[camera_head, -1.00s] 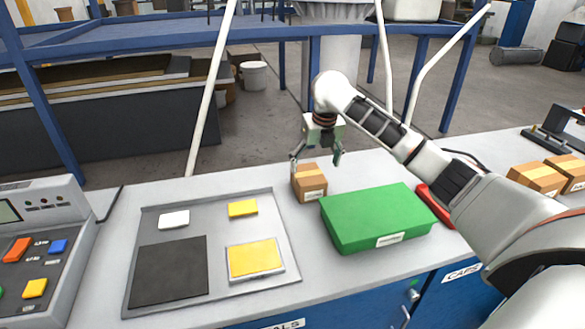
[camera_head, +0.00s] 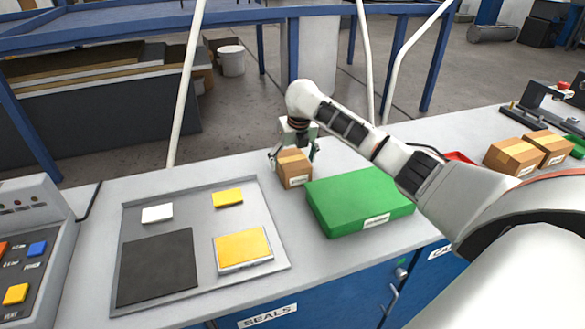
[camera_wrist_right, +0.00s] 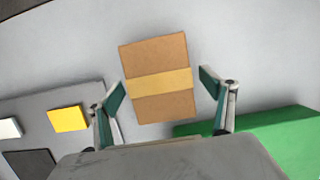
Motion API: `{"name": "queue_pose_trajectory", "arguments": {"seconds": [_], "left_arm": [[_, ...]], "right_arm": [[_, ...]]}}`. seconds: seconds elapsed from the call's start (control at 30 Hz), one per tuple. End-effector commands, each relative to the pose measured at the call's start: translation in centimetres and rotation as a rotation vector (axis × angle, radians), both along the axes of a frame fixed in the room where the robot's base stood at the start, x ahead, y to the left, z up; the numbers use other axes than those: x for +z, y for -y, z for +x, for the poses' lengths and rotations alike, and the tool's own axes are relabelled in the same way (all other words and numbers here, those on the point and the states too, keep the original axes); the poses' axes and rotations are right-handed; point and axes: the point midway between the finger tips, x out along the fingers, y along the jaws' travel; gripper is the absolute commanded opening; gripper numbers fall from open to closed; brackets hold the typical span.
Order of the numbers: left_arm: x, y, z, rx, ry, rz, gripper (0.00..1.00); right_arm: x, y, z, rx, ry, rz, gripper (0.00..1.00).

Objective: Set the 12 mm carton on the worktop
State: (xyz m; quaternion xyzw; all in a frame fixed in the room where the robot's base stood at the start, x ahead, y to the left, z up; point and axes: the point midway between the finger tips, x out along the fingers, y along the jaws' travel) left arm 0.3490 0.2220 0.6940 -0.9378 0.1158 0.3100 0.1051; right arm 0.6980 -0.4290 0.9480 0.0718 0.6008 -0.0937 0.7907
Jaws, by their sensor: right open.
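A small brown carton (camera_head: 294,168) with a tan tape band stands on the grey worktop (camera_head: 183,314), just left of the green case; the print on its label is too small to read. My right gripper (camera_head: 293,154) is at the carton from behind and above. In the right wrist view the carton (camera_wrist_right: 157,80) lies between the two spread fingers of the gripper (camera_wrist_right: 162,88), with a gap on each side. The right gripper is open and holds nothing. My left gripper is out of view.
A green case (camera_head: 358,200) stands close to the right of the carton. A grey tray (camera_head: 205,280) with yellow and white pieces lies to the left. A control panel (camera_head: 30,240) is at far left. Two more cartons (camera_head: 512,156) (camera_head: 548,146) stand at right.

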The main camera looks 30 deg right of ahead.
Motion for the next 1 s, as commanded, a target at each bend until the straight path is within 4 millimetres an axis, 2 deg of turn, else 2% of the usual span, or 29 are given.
{"name": "queue_pose_trajectory", "arguments": {"seconds": [0.13,0.4,0.77,0.87,1.0], "left_arm": [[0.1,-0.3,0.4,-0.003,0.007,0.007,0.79],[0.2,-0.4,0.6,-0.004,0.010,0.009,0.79],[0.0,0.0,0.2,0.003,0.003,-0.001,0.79],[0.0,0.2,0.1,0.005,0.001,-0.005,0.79],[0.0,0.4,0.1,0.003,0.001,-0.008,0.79]], "right_arm": [[0.0,0.0,0.0,0.000,0.000,0.000,0.79],[0.0,0.0,0.0,0.001,0.000,0.000,0.11],[1.0,0.1,0.1,0.001,0.005,-0.001,0.11],[2.3,0.0,0.2,0.001,0.007,0.000,0.11],[5.0,0.0,0.2,0.001,0.009,-0.001,0.11]]}}
